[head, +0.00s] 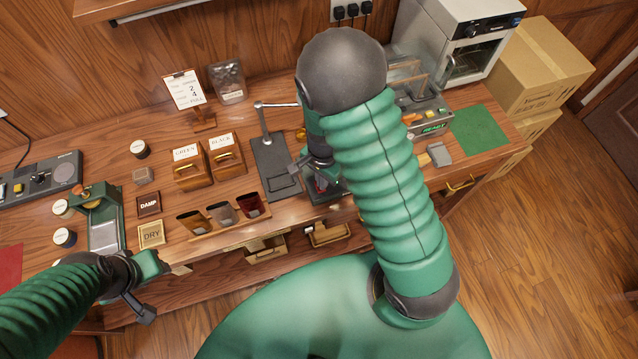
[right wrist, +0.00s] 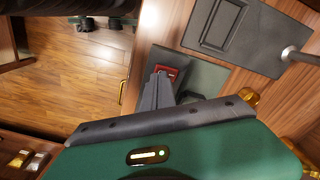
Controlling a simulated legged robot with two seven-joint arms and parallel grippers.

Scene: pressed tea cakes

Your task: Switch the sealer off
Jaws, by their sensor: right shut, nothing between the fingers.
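My right gripper (head: 297,166) is shut and empty, low over the bench beside a flat dark plate with a silver lever. In the right wrist view its closed fingers (right wrist: 160,75) end right beside a small red part, perhaps a switch (right wrist: 172,73), set in a dark unit (right wrist: 190,76); I cannot tell whether they touch. In the head view this unit (head: 322,195) is mostly hidden by my right arm. I cannot tell for sure whether it is the sealer. Another device with a lit green READY display (head: 433,128) stands farther right. My left gripper (head: 143,300) is near the front left edge; its opening is unclear.
The dark lever plate (head: 275,165) lies left of my right gripper. GREEN and BLACK boxes (head: 207,160), a rack of three cups (head: 228,222) and DAMP and DRY blocks (head: 149,205) stand farther left. A green mat (head: 480,130) lies bare at right.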

